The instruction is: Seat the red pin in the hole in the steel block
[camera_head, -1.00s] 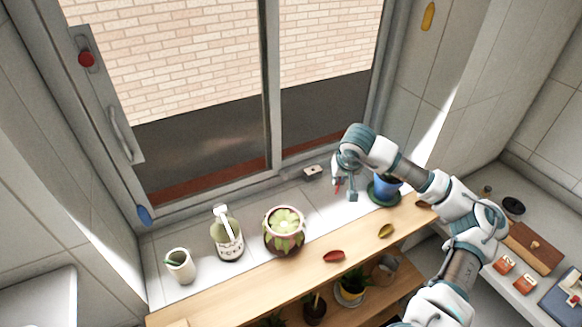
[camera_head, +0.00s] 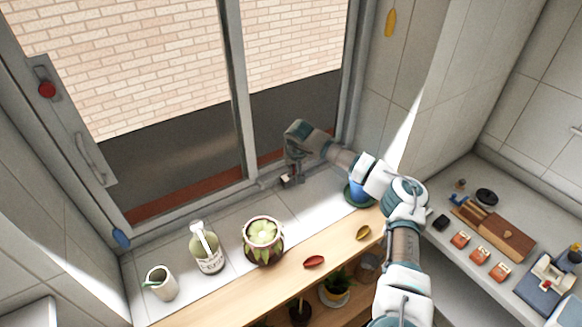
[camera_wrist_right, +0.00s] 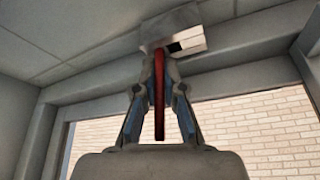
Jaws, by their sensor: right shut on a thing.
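The red pin (camera_wrist_right: 158,95) is a thin rod held between the fingertips of my right gripper (camera_wrist_right: 157,66) in the right wrist view. The steel block (camera_wrist_right: 190,38) is behind the pin's far end, with a dark opening at its face, just right of the pin. I cannot tell whether pin and block touch. In the head view my right gripper (camera_head: 292,172) is at the block (camera_head: 285,182) on the tiled sill by the window; the pin is not clear there. My left gripper is out of view.
A potted succulent (camera_head: 263,241), a pump bottle (camera_head: 207,250) and a cup (camera_head: 160,284) stand left of the block. The window frame is just behind the gripper. Sill tiles between succulent and block are clear.

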